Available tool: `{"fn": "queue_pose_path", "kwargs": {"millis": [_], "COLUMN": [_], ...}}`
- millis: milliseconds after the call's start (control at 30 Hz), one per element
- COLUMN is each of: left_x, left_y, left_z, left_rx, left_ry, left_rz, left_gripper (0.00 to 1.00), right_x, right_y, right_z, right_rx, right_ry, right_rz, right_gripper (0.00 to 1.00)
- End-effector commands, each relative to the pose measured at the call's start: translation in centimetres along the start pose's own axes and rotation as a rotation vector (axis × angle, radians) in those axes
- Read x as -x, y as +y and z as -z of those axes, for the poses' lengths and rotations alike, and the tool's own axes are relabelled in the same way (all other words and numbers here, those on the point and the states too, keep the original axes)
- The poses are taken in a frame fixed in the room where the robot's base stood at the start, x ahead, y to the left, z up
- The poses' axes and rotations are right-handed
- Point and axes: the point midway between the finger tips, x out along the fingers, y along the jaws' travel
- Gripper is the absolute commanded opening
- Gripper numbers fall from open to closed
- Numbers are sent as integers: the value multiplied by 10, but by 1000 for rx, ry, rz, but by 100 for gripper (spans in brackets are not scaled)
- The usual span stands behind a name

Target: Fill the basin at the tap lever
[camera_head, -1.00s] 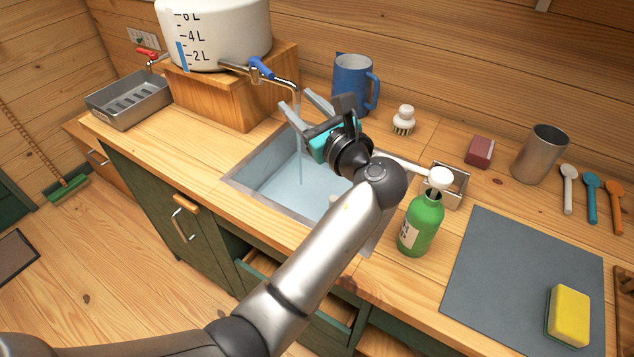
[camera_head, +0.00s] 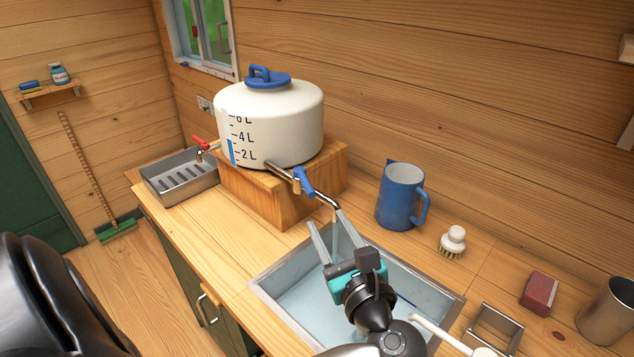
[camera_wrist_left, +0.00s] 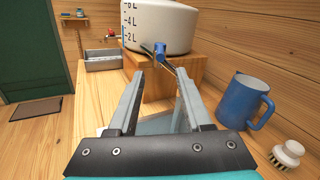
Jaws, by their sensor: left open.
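The tap lever (camera_head: 303,181) is blue and sits on the metal tap of the white water tank (camera_head: 270,125). It also shows in the left wrist view (camera_wrist_left: 160,51), beyond and between my fingertips. The spout (camera_head: 325,199) curves down over the basin (camera_head: 278,303), a sunken sink with pale blue water or floor in it. My left gripper (camera_head: 328,221) is open and empty over the basin, its fingertips close to the spout's end and short of the lever. The gripper hides part of the basin, and I cannot tell if water runs now. My right gripper is not in view.
The tank stands on a wooden block (camera_head: 285,205). A blue jug (camera_head: 400,197) and a white brush (camera_head: 453,242) stand right of the tap. A metal tray (camera_head: 180,178) with a red-handled tap is at the left. Free counter lies left of the basin (camera_head: 215,240).

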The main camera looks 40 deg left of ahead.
Motion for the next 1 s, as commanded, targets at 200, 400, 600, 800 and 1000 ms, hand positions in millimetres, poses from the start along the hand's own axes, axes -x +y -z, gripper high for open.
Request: {"fn": "queue_pose_path", "kwargs": {"millis": [200, 400, 600, 800, 1000], "left_x": [-50, -90, -114, -122, -122], "left_y": [0, 0, 0, -1, -1], "left_z": [-1, 0, 0, 0, 0], "left_rx": [-1, -1, -1, 0, 0], "left_ry": [-6, -4, -2, 1, 1], "left_rz": [-2, -1, -1, 1, 1], "left_gripper": [50, 50, 50, 50, 50], "right_x": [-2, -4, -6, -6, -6], "right_y": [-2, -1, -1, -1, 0], "right_z": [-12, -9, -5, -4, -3], "right_rx": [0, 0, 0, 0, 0], "right_ry": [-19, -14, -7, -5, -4], "right_rz": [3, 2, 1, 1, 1], "right_gripper": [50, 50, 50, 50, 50]}}
